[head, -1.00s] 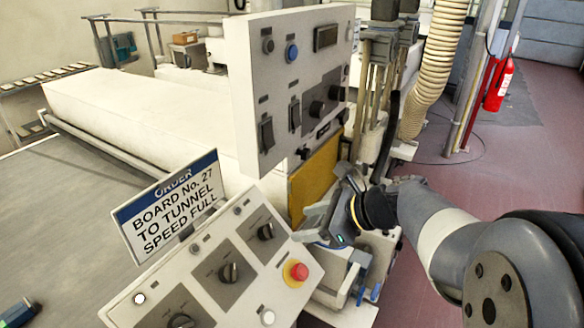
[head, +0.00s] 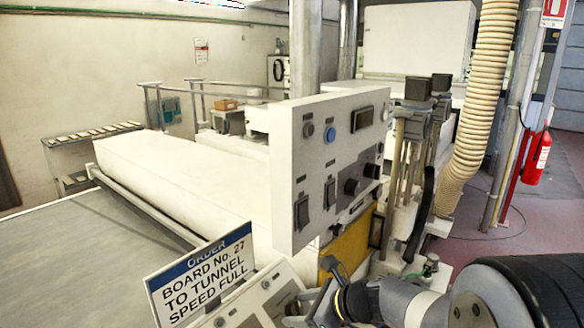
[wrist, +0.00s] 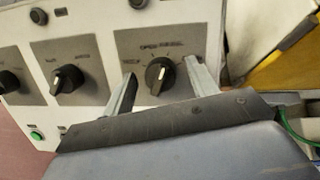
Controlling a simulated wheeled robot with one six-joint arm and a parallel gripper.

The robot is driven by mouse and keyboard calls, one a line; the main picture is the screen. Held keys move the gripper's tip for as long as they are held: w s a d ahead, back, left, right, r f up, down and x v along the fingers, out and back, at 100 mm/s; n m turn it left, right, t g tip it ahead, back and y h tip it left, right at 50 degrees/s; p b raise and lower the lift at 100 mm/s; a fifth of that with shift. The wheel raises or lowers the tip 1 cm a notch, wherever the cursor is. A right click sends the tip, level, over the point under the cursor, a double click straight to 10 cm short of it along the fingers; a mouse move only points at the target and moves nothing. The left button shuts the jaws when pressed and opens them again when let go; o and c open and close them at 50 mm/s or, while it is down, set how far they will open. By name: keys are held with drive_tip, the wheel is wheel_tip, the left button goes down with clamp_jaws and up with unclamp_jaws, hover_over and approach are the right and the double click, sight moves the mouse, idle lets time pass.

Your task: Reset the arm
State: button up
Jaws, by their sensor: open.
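My gripper (wrist: 160,72) is open in the wrist view. Its two pale fingers stand on either side of a black rotary knob (wrist: 161,77) on a control panel (wrist: 95,55). Whether they touch the knob or stand off from it I cannot tell. Nothing else shows between the fingers. In the head view my arm comes in from the lower right. My gripper there is low in the picture, by the right side of the sloping console (head: 240,306), and its fingertips are not clear.
An order sign (head: 203,284) reads "BOARD No. 27 TO TUNNEL SPEED FULL". An upright switch panel (head: 330,165) stands behind the console. A ribbed hose (head: 478,110) and a fire extinguisher (head: 537,158) are at the right. A green cable (wrist: 296,130) shows near my gripper.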

drive_tip(key=v, duration=1.1)
drive_tip(key=x, duration=1.1)
drive_tip(key=shift+a, duration=0.1)
drive_tip(key=shift+w+f+n+b, duration=0.1)
drive_tip(key=shift+f+n+b, duration=0.1)
drive_tip(key=shift+n+b, duration=0.3)
drive_tip(key=n+g+b, duration=0.1)
drive_tip(key=n, duration=0.3)
drive_tip(key=shift+n+b, duration=0.3)
drive_tip(key=shift+b, duration=0.1)
drive_tip(key=n+b, duration=0.1)
drive_tip(key=n, duration=0.1)
drive_tip(key=n+b, duration=0.1)
drive_tip(key=n, duration=0.2)
drive_tip(key=shift+r+n+g+h, duration=0.1)
drive_tip(key=shift+n+g+h, duration=0.2)
drive_tip(key=shift+g, duration=0.1)
drive_tip(key=n+h+b, duration=0.1)
drive_tip(key=n+b, duration=0.2)
drive_tip(key=n, duration=0.3)
drive_tip(key=shift+r+n+g, duration=0.1)
drive_tip(key=shift+n+g, duration=0.3)
drive_tip(key=shift+r, duration=0.15)
drive_tip(key=shift+s+d+r, duration=0.25)
drive_tip(key=shift+d+r, duration=0.05)
drive_tip(key=shift+r, duration=0.05)
